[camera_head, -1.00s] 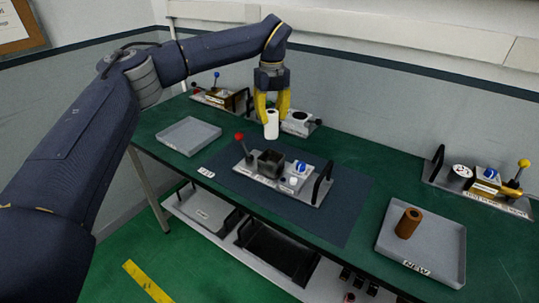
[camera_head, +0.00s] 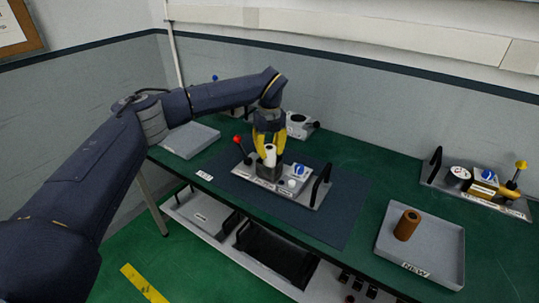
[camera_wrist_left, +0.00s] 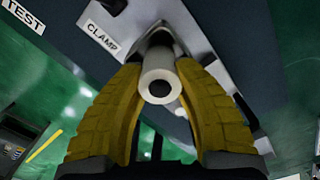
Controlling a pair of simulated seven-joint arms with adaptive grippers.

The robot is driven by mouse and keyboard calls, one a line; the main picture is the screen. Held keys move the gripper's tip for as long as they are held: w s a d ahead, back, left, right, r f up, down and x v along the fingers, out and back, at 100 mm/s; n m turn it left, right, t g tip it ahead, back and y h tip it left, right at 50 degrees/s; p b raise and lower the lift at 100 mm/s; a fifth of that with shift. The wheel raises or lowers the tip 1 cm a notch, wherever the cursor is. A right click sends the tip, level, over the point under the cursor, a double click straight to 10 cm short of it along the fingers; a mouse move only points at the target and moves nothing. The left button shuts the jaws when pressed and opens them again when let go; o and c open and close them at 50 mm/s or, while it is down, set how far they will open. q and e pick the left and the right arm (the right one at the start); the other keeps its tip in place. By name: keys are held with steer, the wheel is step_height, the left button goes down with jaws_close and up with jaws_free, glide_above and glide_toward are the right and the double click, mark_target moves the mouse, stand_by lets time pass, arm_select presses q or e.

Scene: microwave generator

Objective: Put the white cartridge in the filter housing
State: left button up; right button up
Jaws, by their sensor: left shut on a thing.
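The white cartridge (camera_head: 270,156) is upright between the yellow fingers of my left gripper (camera_head: 269,150), which is shut on it. My right gripper is not in view.
The fixture carries a red-knobbed lever (camera_head: 238,141), a blue knob (camera_head: 299,169) and a black handle (camera_head: 322,183). A grey tray marked NEW (camera_head: 440,250) holds a brown cartridge (camera_head: 407,225). An empty grey tray (camera_head: 190,138) lies at left.

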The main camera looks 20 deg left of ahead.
arm_select(q)
steer(key=shift+f, duration=0.95)
steer(key=shift+f, duration=0.1)
steer(key=o, duration=1.1)
steer(key=shift+o, duration=0.2)
step_height(320, 180, up, 12)
steer(key=shift+s+r, duration=0.1)
